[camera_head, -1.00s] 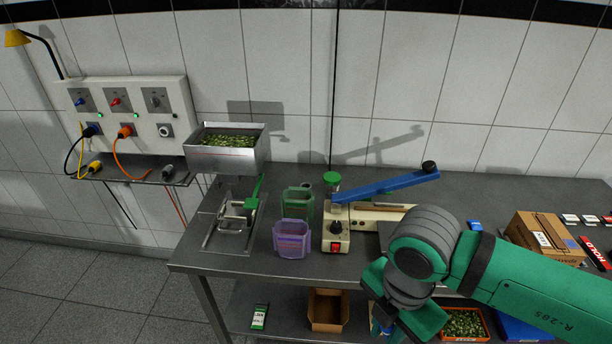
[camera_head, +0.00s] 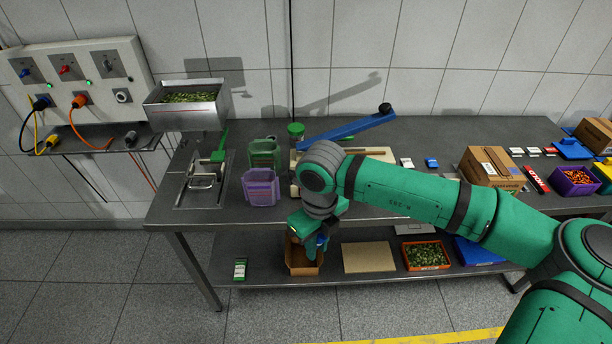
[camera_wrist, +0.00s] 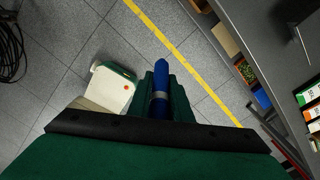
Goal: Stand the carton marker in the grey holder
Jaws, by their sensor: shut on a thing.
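My gripper (camera_head: 316,246) is in the head view, below my bent wrist, in front of the table's front edge. It is shut on the blue carton marker (camera_head: 323,241). In the wrist view the marker (camera_wrist: 160,95) is a dark blue stick with a pale grey band, held between the green fingers (camera_wrist: 163,110). Tiled floor shows beyond it. I cannot pick out the grey holder for certain in either view. My arm hides part of the middle of the tabletop.
The steel table (camera_head: 222,214) carries a purple bin (camera_head: 261,190), a green bin (camera_head: 264,153), a blue-levered device (camera_head: 350,127) and a cardboard carton (camera_head: 490,167). The lower shelf holds an open brown box (camera_head: 300,262) behind my gripper. Floor in front is clear.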

